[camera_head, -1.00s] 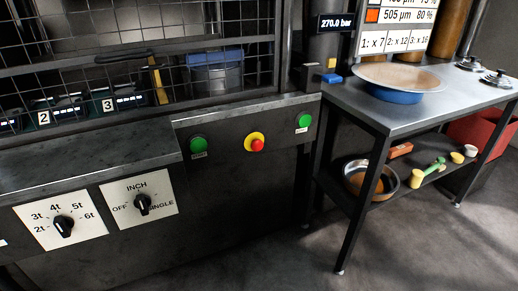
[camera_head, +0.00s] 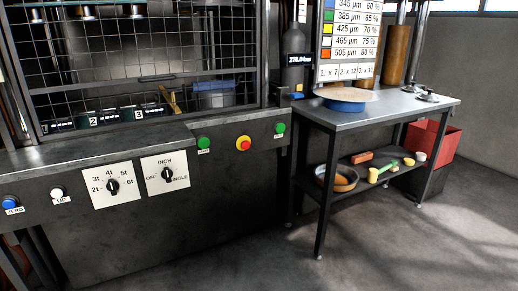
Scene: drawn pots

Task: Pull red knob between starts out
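The red knob (camera_head: 243,143) sits on a yellow ring on the dark front panel of the machine. One green button (camera_head: 204,142) is to its left and another green button (camera_head: 280,128) is to its right, each with a small label below. The knob looks unobstructed. I cannot tell from here whether it is pushed in or out. Neither of my grippers shows in the head view.
A wire mesh guard (camera_head: 150,65) rises behind the panel ledge. Two rotary dials (camera_head: 113,187) are left of the buttons. A metal table (camera_head: 385,109) with a blue basin (camera_head: 345,106) stands at the right. The floor (camera_head: 400,245) in front is clear.

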